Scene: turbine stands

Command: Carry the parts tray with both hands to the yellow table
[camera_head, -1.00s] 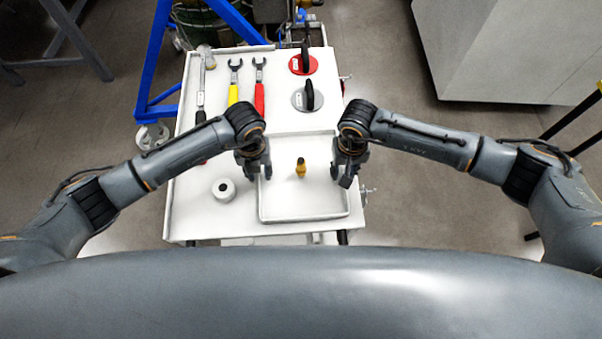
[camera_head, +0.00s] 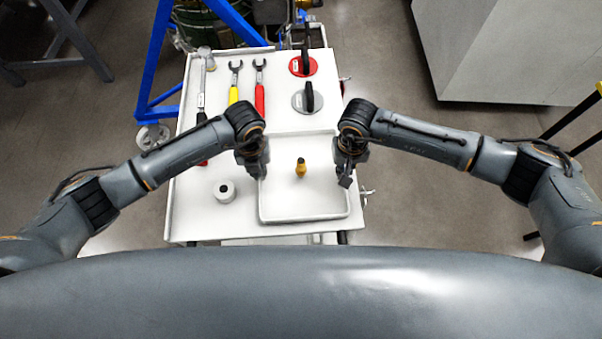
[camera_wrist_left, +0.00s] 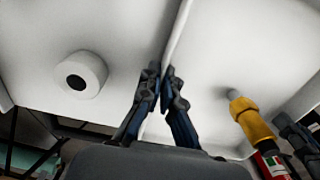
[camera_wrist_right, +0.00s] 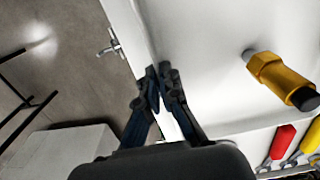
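The parts tray (camera_head: 304,218) is white and shallow and lies on a white cart top. A small yellow-and-dark part (camera_head: 301,168) stands in it; it also shows in the right wrist view (camera_wrist_right: 280,75). My left gripper (camera_wrist_left: 162,70) is shut on the tray's left wall, one finger on each side. My right gripper (camera_wrist_right: 156,72) is shut on the tray's right wall in the same way. In the head view both hands sit at the tray's sides, and their fingertips are partly hidden.
A blue frame (camera_head: 150,75) stands at left, a grey cabinet (camera_head: 490,50) at right.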

